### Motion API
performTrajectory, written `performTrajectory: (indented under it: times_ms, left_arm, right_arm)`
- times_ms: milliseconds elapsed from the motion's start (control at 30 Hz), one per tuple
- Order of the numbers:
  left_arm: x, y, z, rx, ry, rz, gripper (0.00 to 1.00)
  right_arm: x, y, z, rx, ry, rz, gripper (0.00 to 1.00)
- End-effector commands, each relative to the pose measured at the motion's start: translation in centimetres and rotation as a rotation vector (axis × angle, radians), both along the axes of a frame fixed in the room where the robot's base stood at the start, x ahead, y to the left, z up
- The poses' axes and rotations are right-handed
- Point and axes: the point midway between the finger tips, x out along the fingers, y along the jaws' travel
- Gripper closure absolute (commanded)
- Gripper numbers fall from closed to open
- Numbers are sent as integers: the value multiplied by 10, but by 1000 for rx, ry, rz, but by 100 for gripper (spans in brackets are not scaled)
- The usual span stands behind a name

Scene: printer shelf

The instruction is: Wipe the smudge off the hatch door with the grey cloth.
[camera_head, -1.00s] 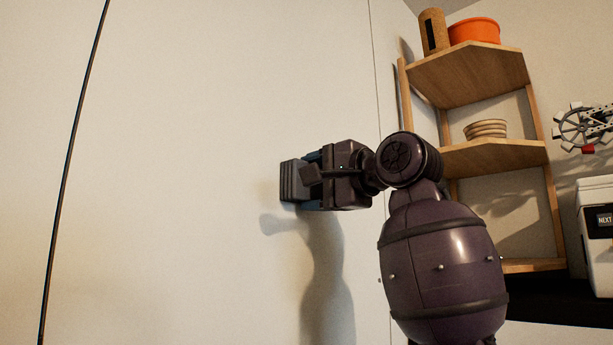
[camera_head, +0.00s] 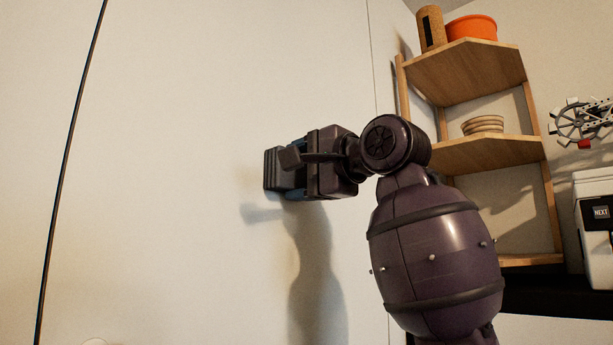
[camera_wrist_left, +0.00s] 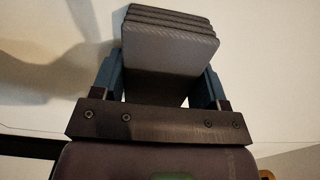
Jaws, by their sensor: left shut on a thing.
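The hatch door (camera_head: 190,120) is a large pale, upright panel filling the left and middle of the head view. No smudge can be made out on it. My left gripper (camera_head: 292,172) is shut on the grey cloth (camera_head: 271,170), a thick, folded, layered pad. In the left wrist view the cloth (camera_wrist_left: 170,45) sits between the blue fingers of the gripper (camera_wrist_left: 158,80). The cloth is at or very near the door; I cannot tell whether it touches. My right gripper is not in view.
A wooden shelf (camera_head: 480,155) stands to the right, with an orange bowl (camera_head: 472,27), a brown cylinder (camera_head: 431,30) and stacked bowls (camera_head: 483,124). A wheel model (camera_head: 580,122) and a white machine (camera_head: 597,215) are at far right. The panel left of the gripper is clear.

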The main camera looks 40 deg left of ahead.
Motion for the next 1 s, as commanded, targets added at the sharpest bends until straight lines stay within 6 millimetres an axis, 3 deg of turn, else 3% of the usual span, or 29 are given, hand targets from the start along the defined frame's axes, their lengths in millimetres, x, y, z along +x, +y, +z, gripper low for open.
performTrajectory:
  times_ms: [1000]
  left_arm:
    - [-58,5,0,0,-3,3,51]
  right_arm:
    - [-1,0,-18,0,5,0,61]
